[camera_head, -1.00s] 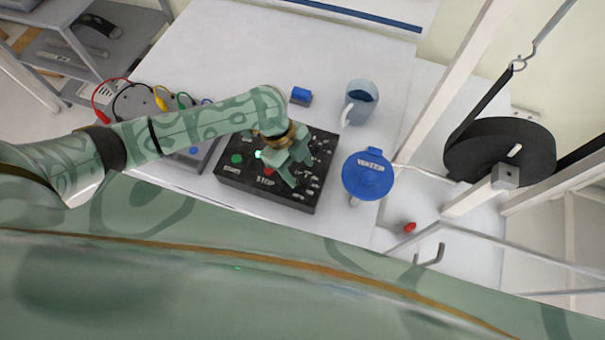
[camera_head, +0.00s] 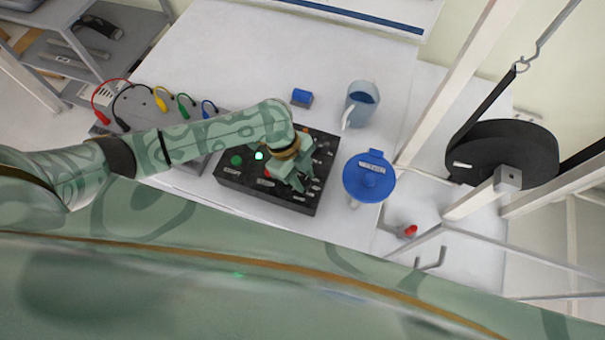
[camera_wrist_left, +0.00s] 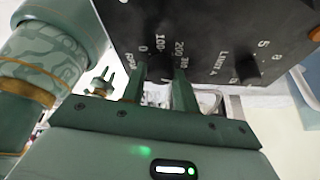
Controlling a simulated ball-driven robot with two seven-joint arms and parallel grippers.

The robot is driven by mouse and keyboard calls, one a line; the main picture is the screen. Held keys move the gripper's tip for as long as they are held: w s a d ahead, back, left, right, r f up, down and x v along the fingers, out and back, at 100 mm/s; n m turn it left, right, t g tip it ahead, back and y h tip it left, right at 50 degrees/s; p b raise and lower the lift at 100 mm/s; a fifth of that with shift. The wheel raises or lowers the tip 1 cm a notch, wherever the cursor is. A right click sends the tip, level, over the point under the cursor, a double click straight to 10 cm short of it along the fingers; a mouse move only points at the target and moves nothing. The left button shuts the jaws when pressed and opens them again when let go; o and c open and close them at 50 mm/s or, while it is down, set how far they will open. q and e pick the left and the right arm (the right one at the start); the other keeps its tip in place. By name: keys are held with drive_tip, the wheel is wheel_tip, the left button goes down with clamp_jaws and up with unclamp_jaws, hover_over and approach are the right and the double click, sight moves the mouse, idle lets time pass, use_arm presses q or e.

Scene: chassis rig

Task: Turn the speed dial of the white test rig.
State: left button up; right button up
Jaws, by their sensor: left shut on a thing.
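The black control box (camera_head: 262,192) lies on the white bench, with buttons and labels on its top. My left gripper (camera_head: 291,178) points down over its right part and hides much of the dial area. In the left wrist view, my left gripper (camera_wrist_left: 158,82) has its two fingers on either side of a dark dial (camera_wrist_left: 159,70) and is shut on it. The numbers 0, 100, 200 and 300 stand around the dial. Its exact pointer setting is hard to read.
A green button (camera_head: 236,160) and a lit green lamp (camera_head: 259,155) are left of my gripper. A blue lidded container (camera_head: 369,182) and a grey-blue jug (camera_head: 362,103) stand to the right. A small blue block (camera_head: 302,97) lies behind. White posts (camera_head: 462,82) rise at the right.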

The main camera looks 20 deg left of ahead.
use_arm(q)
drive_tip(key=shift+r+n+p, duration=0.2)
drive_tip(key=shift+n+p, duration=0.1)
drive_tip(key=shift+p, duration=0.25)
drive_tip(key=n+t+p, duration=0.1)
drive_tip(key=n+p, duration=0.1)
drive_tip(key=p, duration=0.1)
drive_tip(key=n+t+p, duration=0.1)
drive_tip(key=n+p, duration=0.2)
drive_tip(key=p, duration=0.1)
drive_tip(key=n+t+p, duration=0.1)
drive_tip(key=n+p, duration=0.2)
drive_tip(key=shift+s+d+r, duration=0.1)
drive_tip(key=shift+s, duration=0.15)
drive_tip(key=shift+f+n+t+y+p, duration=0.2)
drive_tip(key=shift+n+t+y+p, duration=0.4)
drive_tip(key=shift+n+p, duration=1.1)
drive_tip(key=o, duration=1)
